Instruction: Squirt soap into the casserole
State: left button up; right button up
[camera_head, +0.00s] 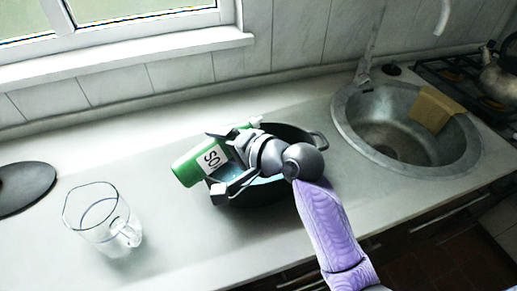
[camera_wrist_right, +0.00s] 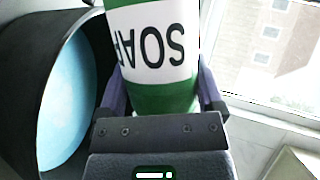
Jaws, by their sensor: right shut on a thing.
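A green soap bottle with a white label (camera_head: 211,159) is held tilted over the casserole by my right gripper (camera_head: 236,150). Its base points left and its narrow end points to the upper right. The bottle (camera_wrist_right: 152,50) also fills the middle of the right wrist view, between the fingers, with its label upside down. The dark casserole (camera_head: 290,133) stands on the counter under the bottle and gripper, and my arm hides part of it. In the right wrist view the casserole (camera_wrist_right: 85,40) shows on the left, with a light blue inside. My left gripper is not in view.
A clear glass jug (camera_head: 98,212) stands at the left on the counter (camera_head: 170,230). A dark round lid or plate (camera_head: 22,186) lies at the far left. A sink (camera_head: 350,108) with a tan sponge-like block (camera_head: 432,108) is at the right, and a kettle (camera_head: 500,72) stands beyond it.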

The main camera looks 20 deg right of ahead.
aim_at(232, 126)
jog(key=shift+a+f, duration=0.15)
jog(key=shift+f, duration=0.2)
dwell(1.0)
jog(key=shift+m+y, duration=0.5)
dwell(2.1)
